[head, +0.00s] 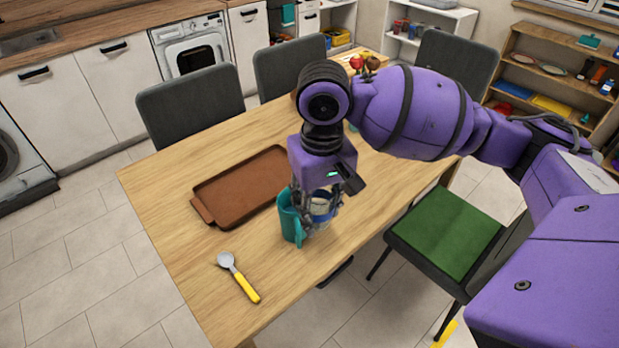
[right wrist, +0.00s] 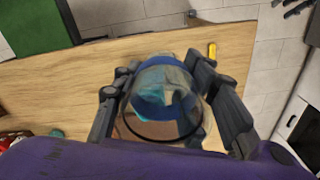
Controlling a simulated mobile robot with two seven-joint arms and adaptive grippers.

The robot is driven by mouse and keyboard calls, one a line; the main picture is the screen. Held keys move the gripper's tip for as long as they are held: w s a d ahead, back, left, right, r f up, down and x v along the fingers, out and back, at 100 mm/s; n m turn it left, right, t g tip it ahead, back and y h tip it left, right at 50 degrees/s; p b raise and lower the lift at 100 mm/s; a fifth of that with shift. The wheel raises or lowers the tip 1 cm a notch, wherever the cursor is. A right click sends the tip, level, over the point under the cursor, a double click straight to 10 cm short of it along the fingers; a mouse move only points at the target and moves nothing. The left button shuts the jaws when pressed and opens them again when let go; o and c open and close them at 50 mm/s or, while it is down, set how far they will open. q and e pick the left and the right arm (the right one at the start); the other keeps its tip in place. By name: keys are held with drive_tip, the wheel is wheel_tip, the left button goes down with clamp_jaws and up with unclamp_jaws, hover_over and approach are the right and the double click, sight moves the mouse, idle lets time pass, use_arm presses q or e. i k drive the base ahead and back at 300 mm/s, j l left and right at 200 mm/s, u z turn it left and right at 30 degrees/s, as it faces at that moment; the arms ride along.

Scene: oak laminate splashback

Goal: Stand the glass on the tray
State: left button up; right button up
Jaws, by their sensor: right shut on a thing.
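The clear glass with a blue band (head: 321,207) is between the fingers of my right gripper (head: 318,214), above the right edge of the wooden table. In the right wrist view the fingers close on both sides of the glass (right wrist: 165,98), and teal and brown show through it. The brown tray (head: 238,190) lies flat and empty on the table, to the left of the gripper. I cannot tell whether the glass touches the table. My left gripper is not in view.
A teal mug (head: 289,218) stands right beside the gripper, between it and the tray. A spoon with a yellow handle (head: 241,279) lies near the front. Red and dark items (head: 365,64) stand at the far end. Chairs surround the table.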

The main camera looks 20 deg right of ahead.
sight(230, 199)
drive_tip(key=k+j+z, duration=0.1)
drive_tip(key=j, duration=0.35)
drive_tip(key=k+j+z, duration=0.15)
drive_tip(key=j, duration=0.3)
drive_tip(key=j+z, duration=0.3)
drive_tip(key=j, duration=0.6)
drive_tip(key=i+j+z, duration=0.1)
drive_tip(key=j, duration=0.2)
drive_tip(key=i+j+z, duration=0.25)
drive_tip(key=j, duration=0.35)
drive_tip(key=i+j+z, duration=0.15)
drive_tip(key=i, duration=0.3)
drive_tip(key=i+j+z, duration=0.15)
drive_tip(key=i, duration=0.25)
